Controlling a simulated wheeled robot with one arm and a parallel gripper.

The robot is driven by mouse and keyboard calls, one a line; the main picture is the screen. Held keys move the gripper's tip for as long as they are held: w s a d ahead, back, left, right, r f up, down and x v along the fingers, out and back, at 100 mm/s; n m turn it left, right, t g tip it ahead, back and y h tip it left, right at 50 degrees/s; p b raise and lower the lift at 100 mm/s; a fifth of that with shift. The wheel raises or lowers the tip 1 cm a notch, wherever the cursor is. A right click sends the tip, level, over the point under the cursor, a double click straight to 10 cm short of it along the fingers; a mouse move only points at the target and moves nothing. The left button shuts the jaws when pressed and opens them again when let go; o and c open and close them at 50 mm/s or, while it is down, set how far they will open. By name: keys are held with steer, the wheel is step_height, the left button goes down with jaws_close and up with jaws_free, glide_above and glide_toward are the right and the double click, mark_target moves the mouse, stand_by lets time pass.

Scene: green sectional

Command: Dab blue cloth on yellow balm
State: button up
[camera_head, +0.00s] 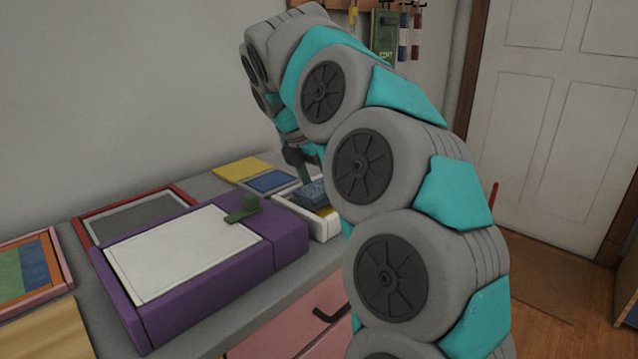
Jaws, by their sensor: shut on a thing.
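The blue cloth (309,193) is a small bunched piece at the white tray (325,231). My gripper (304,178) reaches down from above and is shut on the blue cloth; its fingers are small and partly hidden behind my arm. The yellow balm (327,212) shows as a small yellow patch inside the tray, just right of and below the cloth. I cannot tell whether the cloth touches the balm. My arm hides the tray's right side.
A purple box (280,232) with a white top panel (180,252) and a green clasp (243,209) stands left of the tray. A yellow sheet (240,168) and a blue panel (270,182) lie behind. A grey board with a red frame (88,217) lies at the left.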

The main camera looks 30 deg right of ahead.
mark_target(319, 187)
steer(key=shift+r+p, duration=1.25)
steer(key=shift+p, duration=0.05)
steer(key=shift+r, duration=2.2)
